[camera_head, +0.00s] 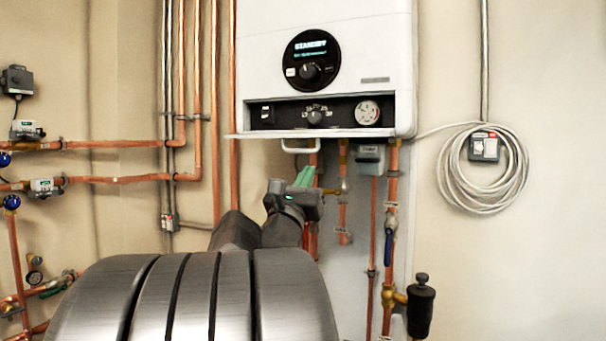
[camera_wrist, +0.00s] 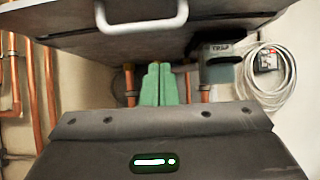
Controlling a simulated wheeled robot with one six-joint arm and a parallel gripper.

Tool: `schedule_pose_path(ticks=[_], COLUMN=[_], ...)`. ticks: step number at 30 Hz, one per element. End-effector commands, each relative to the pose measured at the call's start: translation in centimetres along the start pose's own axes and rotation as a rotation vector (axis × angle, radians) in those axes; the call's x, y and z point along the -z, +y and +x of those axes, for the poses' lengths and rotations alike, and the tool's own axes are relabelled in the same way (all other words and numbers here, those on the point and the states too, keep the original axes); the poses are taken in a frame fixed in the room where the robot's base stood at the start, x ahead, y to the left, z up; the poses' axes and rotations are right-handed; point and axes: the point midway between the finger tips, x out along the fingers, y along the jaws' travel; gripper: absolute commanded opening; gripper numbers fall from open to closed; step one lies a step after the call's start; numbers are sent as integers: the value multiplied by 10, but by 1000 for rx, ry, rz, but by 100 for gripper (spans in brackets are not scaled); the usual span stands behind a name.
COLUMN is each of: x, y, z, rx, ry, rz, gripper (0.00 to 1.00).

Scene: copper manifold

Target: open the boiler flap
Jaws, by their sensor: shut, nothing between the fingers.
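The white boiler (camera_head: 330,50) hangs on the wall in the head view. Its flap (camera_head: 255,135) lies folded out, about level and seen edge-on, below the control recess (camera_head: 285,113), which is uncovered. The flap's white bar handle (camera_head: 300,150) hangs under its front edge. The handle (camera_wrist: 140,26) also crosses the top of the wrist view, against a grey underside. My gripper (camera_head: 305,175) is below the handle and apart from it. Its green fingertips (camera_wrist: 158,75) are together with nothing between them.
Copper pipes (camera_head: 197,90) run along the wall at left and below the boiler. A grey trap box (camera_head: 370,158) sits right of my gripper. A coiled cable (camera_head: 450,170) hangs by a switch (camera_head: 484,147) at right. Bare wall lies beyond.

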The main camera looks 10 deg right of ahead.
Motion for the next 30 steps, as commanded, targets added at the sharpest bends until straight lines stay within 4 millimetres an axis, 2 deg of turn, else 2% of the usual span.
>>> schedule_pose_path(ticks=[1,6,12,25,30], x=[-6,-8,-9,-9,-8], y=[0,0,0,0,0], z=[-11,-46,-70,-76,-66], rx=[-2,-3,-1,1,2], ry=[-3,-2,-3,-3,-4], rz=[3,3,2,1,0], gripper=[0,0,0,0,0])
